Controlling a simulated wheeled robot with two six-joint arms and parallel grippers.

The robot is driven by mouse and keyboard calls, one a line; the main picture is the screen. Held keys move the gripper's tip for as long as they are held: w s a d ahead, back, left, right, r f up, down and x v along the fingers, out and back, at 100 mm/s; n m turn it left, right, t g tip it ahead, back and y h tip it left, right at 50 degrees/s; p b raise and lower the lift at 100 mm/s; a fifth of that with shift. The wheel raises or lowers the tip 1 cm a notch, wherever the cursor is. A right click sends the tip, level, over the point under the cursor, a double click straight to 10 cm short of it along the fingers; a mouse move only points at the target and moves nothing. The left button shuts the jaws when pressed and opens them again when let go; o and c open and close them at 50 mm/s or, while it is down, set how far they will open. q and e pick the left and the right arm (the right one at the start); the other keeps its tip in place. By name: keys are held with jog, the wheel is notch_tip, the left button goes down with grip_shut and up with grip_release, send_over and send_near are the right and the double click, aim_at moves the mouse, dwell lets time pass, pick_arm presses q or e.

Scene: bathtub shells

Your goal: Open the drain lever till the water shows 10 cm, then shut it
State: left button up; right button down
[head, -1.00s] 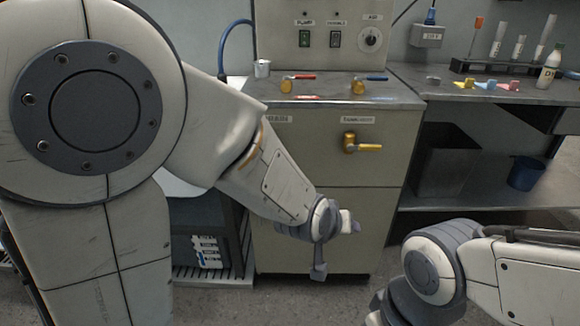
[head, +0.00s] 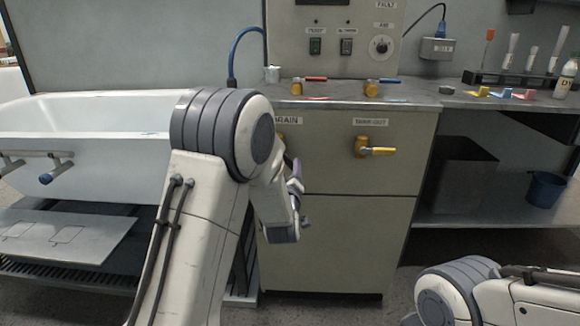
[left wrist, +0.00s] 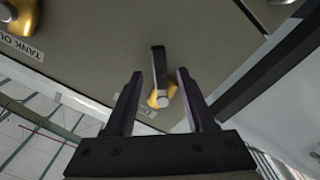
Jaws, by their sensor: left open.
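The drain valve shows in the left wrist view as a brass body (left wrist: 161,93) with a dark lever (left wrist: 158,62). In the head view, the DRAIN label (head: 287,120) shows, but my left arm hides nearly all of that valve. My left gripper (left wrist: 160,74) is open, its two fingers on either side of the valve in the picture. I cannot tell whether they touch it. In the head view the gripper (head: 296,185) is low in front of the cabinet, partly hidden. The white bathtub (head: 80,170) is at left; no water reading is legible. My right gripper is out of view.
A second brass valve with a yellow lever (head: 378,152) sits right of the drain on the cabinet (head: 335,240). Two small valves (head: 372,88) with red and blue levers stand on its top. A bench (head: 480,100) with a tube rack is at right.

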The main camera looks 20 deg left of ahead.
aim_at(290, 164)
pick_arm(q)
jog(key=shift+x, duration=2.25)
grip_shut()
